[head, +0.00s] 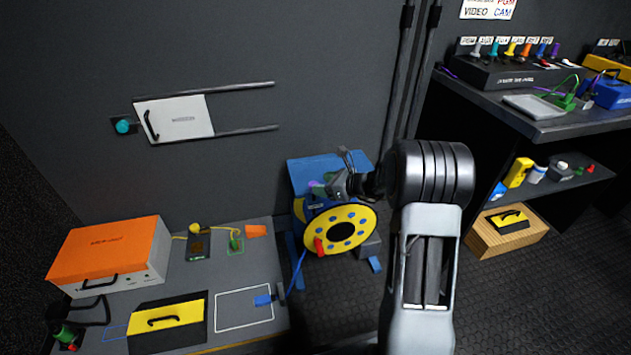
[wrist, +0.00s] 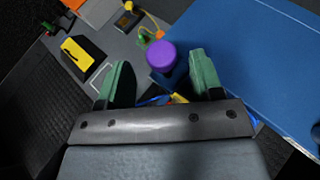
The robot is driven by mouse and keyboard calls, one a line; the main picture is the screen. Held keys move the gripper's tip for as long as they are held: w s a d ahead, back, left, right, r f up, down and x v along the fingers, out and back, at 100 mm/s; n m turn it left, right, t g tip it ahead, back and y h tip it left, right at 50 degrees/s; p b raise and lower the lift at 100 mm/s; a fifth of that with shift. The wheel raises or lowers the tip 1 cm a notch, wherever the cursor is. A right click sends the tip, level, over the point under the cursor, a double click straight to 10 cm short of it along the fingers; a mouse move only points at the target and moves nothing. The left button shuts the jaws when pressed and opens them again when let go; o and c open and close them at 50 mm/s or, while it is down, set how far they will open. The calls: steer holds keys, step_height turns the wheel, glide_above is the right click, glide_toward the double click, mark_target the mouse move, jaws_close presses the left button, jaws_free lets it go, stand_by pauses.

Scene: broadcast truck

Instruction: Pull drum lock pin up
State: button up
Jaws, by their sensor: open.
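The lock pin's purple knob (wrist: 161,55) shows in the wrist view between and just beyond the fingertips of my gripper (wrist: 161,76). The green fingers are apart, one on each side, and nothing is clamped. In the head view a little purple of the knob (head: 314,184) shows beside my gripper (head: 326,187), over the blue drum stand (head: 308,170). The yellow drum (head: 322,238) with blue dots and a black centre faces forward below. The pin's shaft is hidden under the knob, and I cannot tell whether a finger touches it.
A grey bench (head: 190,277) at left carries an orange-topped case (head: 110,250) and a yellow-black case (head: 166,320). A blue cable (head: 298,270) hangs by the drum. A white drawer panel (head: 181,118) is on the wall. A dark desk (head: 560,125) stands right.

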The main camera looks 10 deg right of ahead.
steer(key=p+v, duration=0.2)
steer(key=v, duration=0.7)
steer(key=shift+s+d+r+p, duration=0.15)
steer(key=shift+s+p, duration=0.05)
steer(key=shift+p, duration=0.1)
